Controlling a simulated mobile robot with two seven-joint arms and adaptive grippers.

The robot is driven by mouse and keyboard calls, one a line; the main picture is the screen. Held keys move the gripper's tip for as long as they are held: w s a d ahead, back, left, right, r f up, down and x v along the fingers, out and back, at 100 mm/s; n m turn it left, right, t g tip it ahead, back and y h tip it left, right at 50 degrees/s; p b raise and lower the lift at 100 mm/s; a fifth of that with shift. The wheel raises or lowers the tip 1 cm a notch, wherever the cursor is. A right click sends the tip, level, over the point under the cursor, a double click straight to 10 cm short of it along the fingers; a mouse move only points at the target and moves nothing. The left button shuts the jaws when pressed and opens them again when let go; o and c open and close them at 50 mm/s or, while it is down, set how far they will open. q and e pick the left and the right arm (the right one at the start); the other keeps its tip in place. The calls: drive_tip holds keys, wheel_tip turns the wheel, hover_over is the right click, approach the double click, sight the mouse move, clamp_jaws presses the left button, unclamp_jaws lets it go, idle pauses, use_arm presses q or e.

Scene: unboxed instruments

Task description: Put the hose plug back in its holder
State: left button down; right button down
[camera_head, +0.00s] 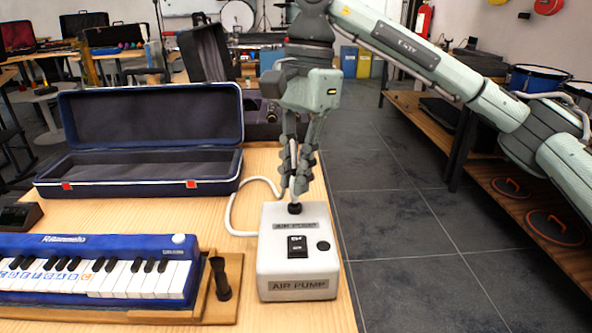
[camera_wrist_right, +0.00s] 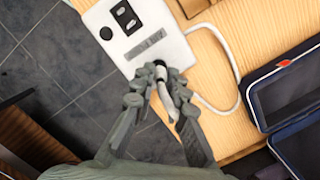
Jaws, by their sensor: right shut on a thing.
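My right gripper (camera_head: 296,185) points down above the rear of the white air pump (camera_head: 270,262), shut on the pale hose plug. The plug's dark end (camera_head: 294,208) shows below the fingers, at the pump's back edge; whether it touches the pump I cannot tell. In the right wrist view the gripper (camera_wrist_right: 163,80) closes around the pale plug, its body partly hidden by the fingers. The white hose (camera_head: 231,213) loops from beside the pump back towards the gripper. A wooden block (camera_head: 237,268) with a dark upright piece (camera_head: 220,278) stands left of the pump. My left gripper is not in view.
A blue melodica (camera_head: 120,245) lies left of the wooden block. An open blue case (camera_head: 150,165) stands behind it. The table's right edge is close to the pump, with dark floor beyond. A shelf (camera_head: 500,175) stands at the right.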

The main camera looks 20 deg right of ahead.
drive_tip(key=shift+f+b, duration=0.6)
drive_tip(key=shift+f, duration=0.25)
drive_tip(key=c, duration=1.5)
unclamp_jaws()
drive_tip(key=shift+o, duration=0.2)
